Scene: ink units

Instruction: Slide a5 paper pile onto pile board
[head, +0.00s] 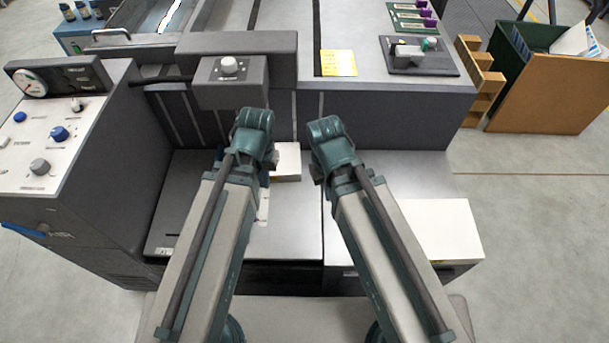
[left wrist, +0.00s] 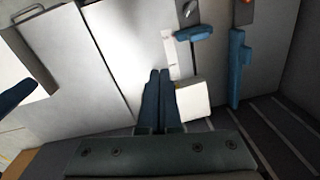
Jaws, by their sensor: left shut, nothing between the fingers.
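The A5 paper pile (head: 287,160) is a small white block on the grey metal pile board (head: 300,225), near the machine's dark upright wall. Part of it is hidden behind my left wrist. In the left wrist view the pile (left wrist: 193,100) lies just right of my left gripper (left wrist: 158,76). The left fingers are shut and empty; whether they touch the pile is unclear. In the head view the left gripper (head: 268,160) is mostly hidden by its wrist. My right gripper (head: 320,172) is right of the pile, its fingertips hidden in the head view.
A larger white paper stack (head: 435,235) lies on the surface at the right. A control panel (head: 60,135) stands at the left, and a knobbed box (head: 229,85) overhangs behind. A blue piece (left wrist: 195,33) lies near the pile.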

